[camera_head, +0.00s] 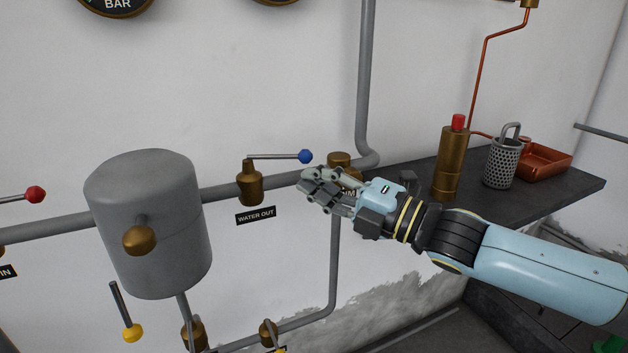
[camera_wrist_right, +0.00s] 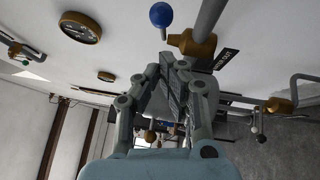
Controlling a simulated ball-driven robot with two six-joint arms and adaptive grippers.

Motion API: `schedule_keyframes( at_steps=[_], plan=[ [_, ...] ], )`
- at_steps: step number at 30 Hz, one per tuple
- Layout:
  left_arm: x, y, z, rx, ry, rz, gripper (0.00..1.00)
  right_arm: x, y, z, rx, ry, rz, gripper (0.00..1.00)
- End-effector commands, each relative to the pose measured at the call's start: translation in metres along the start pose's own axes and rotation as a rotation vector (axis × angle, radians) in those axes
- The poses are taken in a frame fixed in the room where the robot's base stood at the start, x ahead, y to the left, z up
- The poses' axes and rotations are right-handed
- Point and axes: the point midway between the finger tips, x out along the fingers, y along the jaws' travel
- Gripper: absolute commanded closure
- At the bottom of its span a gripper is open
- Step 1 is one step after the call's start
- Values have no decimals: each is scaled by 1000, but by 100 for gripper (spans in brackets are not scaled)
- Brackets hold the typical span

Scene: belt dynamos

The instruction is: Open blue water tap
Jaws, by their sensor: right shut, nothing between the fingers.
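The blue water tap has a brass valve body (camera_head: 250,185) on the grey wall pipe, above the "WATER OUT" label (camera_head: 256,215). Its thin lever points right, roughly along the pipe, and ends in a blue ball knob (camera_head: 305,156). My right gripper (camera_head: 308,181) is just below and in front of the knob, apart from it in the picture, shut and empty. In the right wrist view, the blue knob (camera_wrist_right: 161,15) is beyond the fingertips (camera_wrist_right: 176,66), and the brass body (camera_wrist_right: 192,42) is to its right. My left gripper is not in view.
A grey tank (camera_head: 150,220) stands left of the tap. A red-knobbed lever (camera_head: 35,194) and a yellow-knobbed lever (camera_head: 132,332) are nearby. A dark shelf (camera_head: 560,195) on the right holds a brass cylinder (camera_head: 452,165), a perforated cup (camera_head: 502,165) and a copper tray (camera_head: 545,163).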

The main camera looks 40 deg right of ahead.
Motion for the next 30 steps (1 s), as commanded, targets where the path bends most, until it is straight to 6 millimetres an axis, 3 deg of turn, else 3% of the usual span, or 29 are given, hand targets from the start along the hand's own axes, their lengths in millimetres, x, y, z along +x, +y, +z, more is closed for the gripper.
schedule_keyframes(
  at_steps=[6, 19, 30],
  plan=[
    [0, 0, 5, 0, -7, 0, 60, 15, 1, 15, 0, 0, 0, 100],
    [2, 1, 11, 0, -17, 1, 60, 17, 1, 18, -1, 6, 1, 100],
    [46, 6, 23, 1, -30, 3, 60, 30, -10, 53, 26, 214, 28, 100]
  ],
)
